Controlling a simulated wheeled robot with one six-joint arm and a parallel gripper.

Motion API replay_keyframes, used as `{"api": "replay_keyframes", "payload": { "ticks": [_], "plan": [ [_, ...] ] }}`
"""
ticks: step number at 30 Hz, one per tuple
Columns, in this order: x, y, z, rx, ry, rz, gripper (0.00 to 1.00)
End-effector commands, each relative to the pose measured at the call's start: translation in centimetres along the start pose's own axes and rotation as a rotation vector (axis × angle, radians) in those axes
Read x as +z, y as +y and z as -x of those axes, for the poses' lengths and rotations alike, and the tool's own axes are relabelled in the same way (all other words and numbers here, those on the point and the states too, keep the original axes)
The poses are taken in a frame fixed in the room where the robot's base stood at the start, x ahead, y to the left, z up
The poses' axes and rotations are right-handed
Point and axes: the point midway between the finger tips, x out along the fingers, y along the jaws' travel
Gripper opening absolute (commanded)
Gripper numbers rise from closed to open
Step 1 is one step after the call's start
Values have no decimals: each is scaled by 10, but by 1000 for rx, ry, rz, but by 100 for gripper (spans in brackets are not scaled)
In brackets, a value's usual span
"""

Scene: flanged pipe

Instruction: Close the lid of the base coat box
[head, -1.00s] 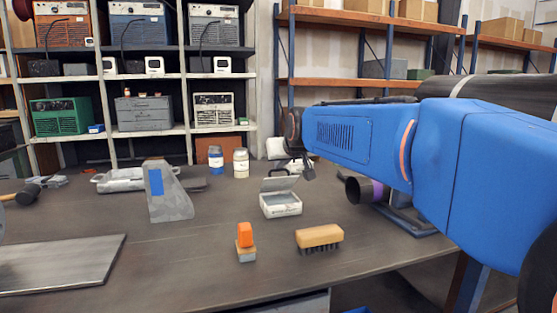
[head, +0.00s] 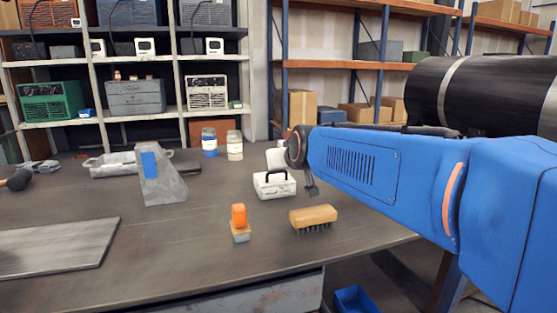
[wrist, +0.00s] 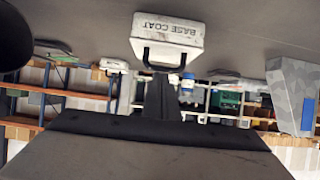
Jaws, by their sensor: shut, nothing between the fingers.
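The white base coat box (head: 274,187) stands on the table in the middle of the head view, with its lid down and a black handle upright on top. In the wrist view, which is upside down, the box (wrist: 168,38) shows its "BASE COAT" label and its handle. My gripper (head: 313,191) is just right of the box in the head view, shut and empty, apart from it as far as I can tell. In the wrist view its fingers (wrist: 162,90) point toward the box.
A wooden brush (head: 313,216) and an orange-topped block (head: 239,222) lie in front of the box. Two jars (head: 234,146) stand behind it. A grey angled block (head: 160,178) and a metal plate (head: 55,244) are left. A black pipe (head: 480,95) is at right.

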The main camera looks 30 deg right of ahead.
Motion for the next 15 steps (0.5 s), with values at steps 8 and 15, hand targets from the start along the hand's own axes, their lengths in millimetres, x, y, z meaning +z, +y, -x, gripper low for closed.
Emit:
{"api": "replay_keyframes", "payload": {
  "ticks": [8, 15],
  "plan": [
    [21, 0, -2, -1, -22, 1, 0],
    [24, 0, -2, -1, -23, 2, 0]
  ]
}}
